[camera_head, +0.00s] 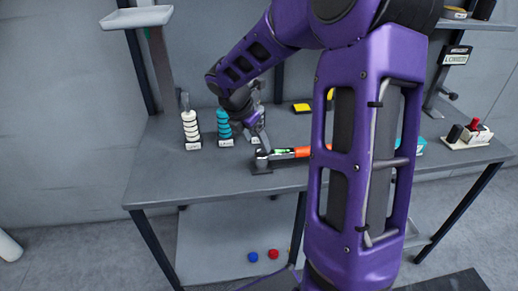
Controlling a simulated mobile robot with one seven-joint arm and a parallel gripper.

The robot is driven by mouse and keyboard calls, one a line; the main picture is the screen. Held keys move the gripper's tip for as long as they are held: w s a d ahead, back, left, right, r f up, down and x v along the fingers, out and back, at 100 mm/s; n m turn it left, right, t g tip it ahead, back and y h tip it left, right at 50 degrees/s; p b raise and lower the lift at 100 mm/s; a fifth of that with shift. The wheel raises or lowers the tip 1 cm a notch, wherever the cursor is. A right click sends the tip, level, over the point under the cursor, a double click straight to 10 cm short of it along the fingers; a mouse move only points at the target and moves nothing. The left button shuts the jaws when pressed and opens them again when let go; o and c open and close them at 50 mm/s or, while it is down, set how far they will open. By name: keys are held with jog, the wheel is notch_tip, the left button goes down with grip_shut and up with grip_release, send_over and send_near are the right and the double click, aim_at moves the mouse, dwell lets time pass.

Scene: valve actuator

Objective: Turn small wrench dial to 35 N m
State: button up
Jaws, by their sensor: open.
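The wrench (302,152) lies on the grey workbench, with an orange part and a green-lit part near its left end. Its right portion is hidden behind my purple arm. The dial and its reading are too small to make out. A dark grey fixture (262,160) stands at the left end of the wrench. My gripper (262,140) is open, just above and beside this fixture and the left end of the wrench. I cannot tell whether it touches either.
A white ringed stack (190,128) and a teal ringed stack (224,124) stand left of my gripper. A holder with a red item (475,132) sits at the bench's right end. The bench's front left (190,180) is clear. A blue ball (253,257) and red ball (273,254) lie below.

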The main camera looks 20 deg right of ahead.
aim_at(261, 149)
jog(key=shift+x, duration=1.8)
jog(key=shift+d, duration=0.1)
grip_shut()
jog(key=shift+r, duration=0.1)
